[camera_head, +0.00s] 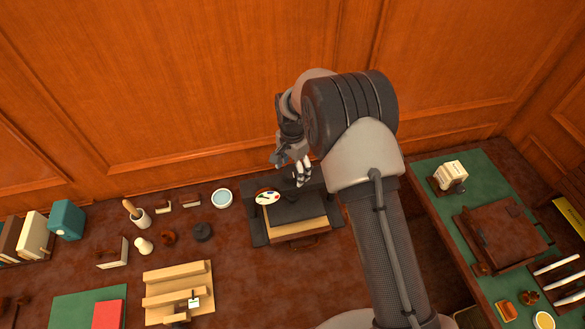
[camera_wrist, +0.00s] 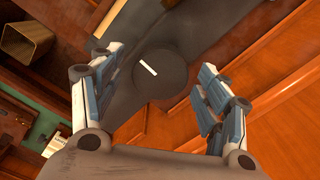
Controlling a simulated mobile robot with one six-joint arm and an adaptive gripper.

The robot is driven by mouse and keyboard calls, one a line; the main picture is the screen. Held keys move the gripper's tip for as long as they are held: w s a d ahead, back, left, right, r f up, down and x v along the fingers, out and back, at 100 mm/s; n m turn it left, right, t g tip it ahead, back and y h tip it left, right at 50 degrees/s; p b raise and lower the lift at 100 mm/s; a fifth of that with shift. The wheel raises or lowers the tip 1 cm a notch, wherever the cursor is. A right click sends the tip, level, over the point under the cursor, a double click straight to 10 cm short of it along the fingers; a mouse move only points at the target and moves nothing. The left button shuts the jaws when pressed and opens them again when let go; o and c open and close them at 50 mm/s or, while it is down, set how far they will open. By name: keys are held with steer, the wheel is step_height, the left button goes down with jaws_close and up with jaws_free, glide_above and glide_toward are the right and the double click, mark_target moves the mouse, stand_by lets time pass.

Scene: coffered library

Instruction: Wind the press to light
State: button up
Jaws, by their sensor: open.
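The press (camera_head: 258,228) is a dark frame on the brown desk against the panelled wall. Its dark plate lies over a pale block. A small white dial (camera_head: 267,197) with coloured marks sits on its left side; I cannot read its setting. My gripper (camera_head: 294,172) is open above the back of the press. In the wrist view, a round dark knob (camera_wrist: 161,82) with a white bar lies between the open fingers of my gripper (camera_wrist: 158,65), with no visible contact. In the head view my gripper and arm hide much of the knob area and the press's right side.
A bowl (camera_head: 222,198), a mortar-like pot (camera_head: 141,219) and a wooden stepped rack (camera_head: 179,292) stand to the left. A green-topped desk (camera_head: 440,172) with a brown case (camera_head: 500,236) is at right. The wooden wall (camera_head: 170,90) rises close behind the press.

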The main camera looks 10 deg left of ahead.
mark_target(293, 171)
step_height(293, 171, up, 12)
stand_by(0.4)
stand_by(1.0)
steer(key=s+d+r+n+t+b, duration=0.1)
steer(key=s+d+r+n+b, duration=0.1)
steer(key=s+d+r+b, duration=0.5)
steer(key=s+d+r+n+t+b, duration=0.15)
steer(key=s+d+b, duration=0.3)
steer(key=d, duration=0.55)
steer(key=s+d+f+n+t+b, duration=0.1)
steer(key=s+d+f+b, duration=0.3)
steer(key=s, duration=0.5)
steer(key=s+d+f+n+t+b, duration=0.1)
steer(key=s+d+f+b, duration=0.3)
steer(key=s, duration=0.6)
steer(key=shift+d+f+n, duration=0.5)
steer(key=shift+n, duration=0.15)
